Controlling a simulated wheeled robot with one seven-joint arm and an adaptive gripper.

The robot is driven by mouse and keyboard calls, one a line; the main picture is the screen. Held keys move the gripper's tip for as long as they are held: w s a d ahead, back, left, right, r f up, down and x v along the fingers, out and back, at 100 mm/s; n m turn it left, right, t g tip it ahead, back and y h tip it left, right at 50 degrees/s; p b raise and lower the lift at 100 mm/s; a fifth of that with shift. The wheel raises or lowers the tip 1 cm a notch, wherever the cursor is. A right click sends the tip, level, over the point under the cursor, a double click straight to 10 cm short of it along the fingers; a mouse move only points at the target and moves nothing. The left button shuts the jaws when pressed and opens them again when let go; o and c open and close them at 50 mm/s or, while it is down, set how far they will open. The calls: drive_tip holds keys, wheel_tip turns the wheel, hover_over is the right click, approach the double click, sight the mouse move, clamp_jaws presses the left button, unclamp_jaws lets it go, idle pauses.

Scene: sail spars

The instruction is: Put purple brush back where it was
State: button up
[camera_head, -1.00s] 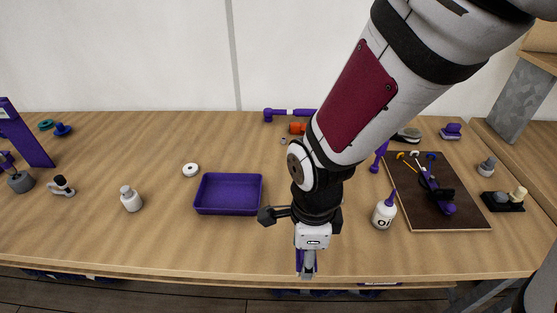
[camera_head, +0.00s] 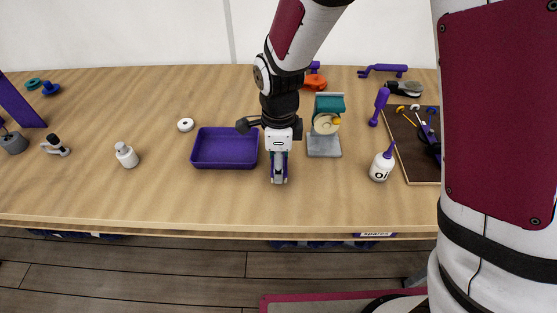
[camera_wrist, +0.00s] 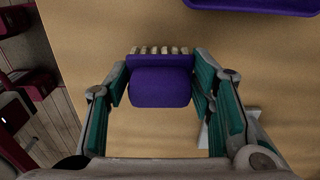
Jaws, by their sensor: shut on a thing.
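The purple brush (camera_wrist: 160,86) is between the fingers of my gripper (camera_wrist: 160,95) in the wrist view. Its purple block faces the camera, and a row of pale bristle tufts shows along its far edge. My gripper (camera_head: 279,178) is shut on it and points down over the front part of the wooden table, just right of the purple tray. In the head view the brush is mostly hidden by the gripper. I cannot tell whether it touches the table.
The purple tray (camera_head: 196,160) is empty. A grey and teal machine (camera_head: 324,145) stands close to the right, with a white oil bottle (camera_head: 381,167) beyond it. A white bottle (camera_head: 126,155) stands left. The table's front edge (camera_head: 200,224) is near, with clear wood before it.

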drive_tip(key=shift+f, duration=0.7)
drive_tip(key=shift+f, duration=0.1)
drive_tip(key=o, duration=1.1)
wheel_tip(320, 180, up, 12)
drive_tip(key=shift+r, duration=0.2)
